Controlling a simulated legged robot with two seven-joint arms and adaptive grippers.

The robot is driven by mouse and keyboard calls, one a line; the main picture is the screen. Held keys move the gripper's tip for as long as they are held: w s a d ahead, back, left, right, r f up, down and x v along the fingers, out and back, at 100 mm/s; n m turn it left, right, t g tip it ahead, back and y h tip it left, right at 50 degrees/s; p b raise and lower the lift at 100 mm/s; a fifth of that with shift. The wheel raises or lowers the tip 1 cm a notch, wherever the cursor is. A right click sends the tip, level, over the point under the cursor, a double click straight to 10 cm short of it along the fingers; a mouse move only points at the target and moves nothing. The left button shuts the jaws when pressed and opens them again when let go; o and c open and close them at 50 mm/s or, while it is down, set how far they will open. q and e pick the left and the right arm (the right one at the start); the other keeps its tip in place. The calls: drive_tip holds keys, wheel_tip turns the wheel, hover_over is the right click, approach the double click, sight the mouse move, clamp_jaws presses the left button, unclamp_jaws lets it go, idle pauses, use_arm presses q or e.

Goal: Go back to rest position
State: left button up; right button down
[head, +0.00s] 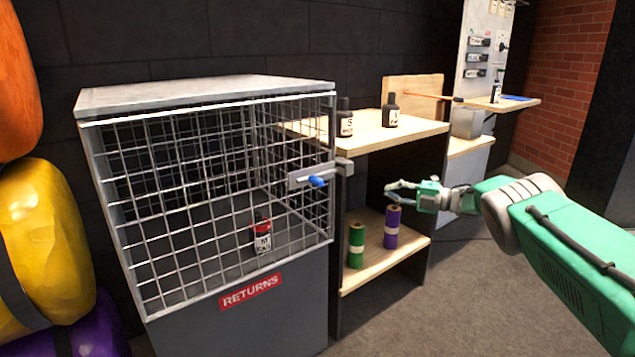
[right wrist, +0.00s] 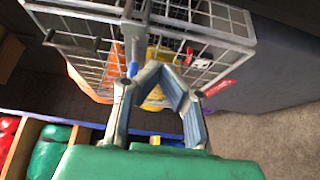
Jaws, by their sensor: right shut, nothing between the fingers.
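My right gripper (head: 391,191) reaches in from the right in the head view. Its fingers are shut and empty, in front of the wooden shelf unit and right of the cage latch (head: 305,178). The fingers also show in the right wrist view (right wrist: 157,72), with the cage behind them. They look apart from the cage, the shelves and the bottles. My left gripper is in neither view.
A wire-mesh returns cage (head: 250,292) holds a red-and-white bottle (head: 262,238). The shelf unit (head: 395,137) carries dark bottles on top, and green (head: 356,245) and purple (head: 391,228) rolls below. Inflatable shapes (head: 45,235) stand at left. Floor (head: 460,300) is clear in front.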

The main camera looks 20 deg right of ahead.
drive_tip(key=s+a+f+m+t+h+p, duration=0.1)
drive_tip(key=a+f+m+h+p, duration=0.2)
drive_tip(key=f+m, duration=0.35)
drive_tip(key=s+a+f+m+t+h+p, duration=0.1)
drive_tip(key=s+a+f+m+h, duration=0.1)
drive_tip(key=a+f+m+h, duration=0.45)
drive_tip(key=s+a+f+m+g+h+p, duration=0.1)
drive_tip(key=s+a+f+m+g, duration=0.1)
drive_tip(key=s+a+f+m, duration=0.3)
drive_tip(key=s+a+f+m+g+p, duration=0.1)
drive_tip(key=s+f+m+g, duration=0.15)
drive_tip(key=s, duration=0.45)
use_arm(q)
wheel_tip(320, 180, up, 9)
drive_tip(key=p, duration=0.3)
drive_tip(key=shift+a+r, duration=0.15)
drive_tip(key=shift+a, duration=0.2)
use_arm(e)
drive_tip(key=s+a+r+m+g+h, duration=0.1)
drive_tip(key=s+a+g, duration=0.4)
drive_tip(key=s, duration=1.3)
drive_tip(key=s+a+r+m+g, duration=0.1)
drive_tip(key=s+a+m+g, duration=0.3)
drive_tip(key=s, duration=1.4)
drive_tip(key=shift+s+a+g+h, duration=0.15)
drive_tip(key=shift+a+g+h, duration=0.2)
drive_tip(key=shift+a+g, duration=0.25)
